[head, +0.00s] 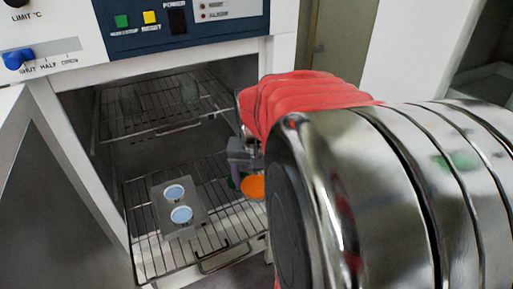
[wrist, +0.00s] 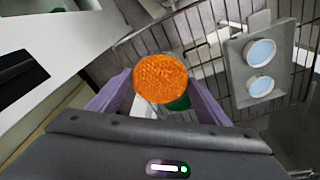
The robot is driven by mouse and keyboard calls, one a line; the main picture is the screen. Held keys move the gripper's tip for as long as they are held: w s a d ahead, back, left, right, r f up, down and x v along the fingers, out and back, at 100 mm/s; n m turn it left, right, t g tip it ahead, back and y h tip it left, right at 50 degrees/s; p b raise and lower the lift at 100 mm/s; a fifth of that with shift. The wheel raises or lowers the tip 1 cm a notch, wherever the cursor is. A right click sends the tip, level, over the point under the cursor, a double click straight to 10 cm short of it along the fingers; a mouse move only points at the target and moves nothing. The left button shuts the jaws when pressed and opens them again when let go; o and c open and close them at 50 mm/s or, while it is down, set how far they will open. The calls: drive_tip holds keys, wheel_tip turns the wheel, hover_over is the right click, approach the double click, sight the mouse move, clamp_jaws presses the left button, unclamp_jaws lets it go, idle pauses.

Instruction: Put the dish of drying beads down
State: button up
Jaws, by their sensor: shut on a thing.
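The dish of drying beads, a round dish full of orange beads (wrist: 160,77), sits between the purple fingers of my gripper (wrist: 160,94) in the wrist view. My gripper is shut on it. The dish looks level and also shows as an orange disc in the head view (head: 253,188), partly hidden by my arm. It is at the right front of the lower wire shelf (head: 149,245); I cannot tell whether it touches the shelf. Something green (wrist: 180,103) shows just beside and below the dish.
A grey plate (head: 163,213) holding two white-rimmed cups with pale blue contents lies on the lower shelf, left of the dish. An upper wire shelf (head: 165,130) is further back. The chamber walls and front frame stand close around. Bare shelf shows between plate and dish.

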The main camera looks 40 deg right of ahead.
drive_tip(key=w+a+f+n, duration=0.1)
drive_tip(key=w+a+n, duration=0.2)
drive_tip(key=w+a, duration=0.4)
drive_tip(key=w+a+f+n, duration=0.1)
drive_tip(key=w+a+n, duration=0.2)
drive_tip(key=w+a, duration=0.5)
drive_tip(key=w+a+f+n+y, duration=0.1)
drive_tip(key=w+a+f+n, duration=0.1)
drive_tip(key=w+a+n, duration=0.2)
drive_tip(key=shift+w+a+t, duration=0.1)
drive_tip(key=shift+w+a, duration=0.45)
drive_tip(key=shift+w, duration=0.3)
drive_tip(key=shift+w+a+t, duration=0.1)
drive_tip(key=shift+w+a, duration=0.5)
drive_tip(key=shift+w, duration=0.25)
drive_tip(key=shift+w+a+t, duration=0.1)
drive_tip(key=shift+w+a, duration=0.45)
drive_tip(key=shift+w, duration=0.3)
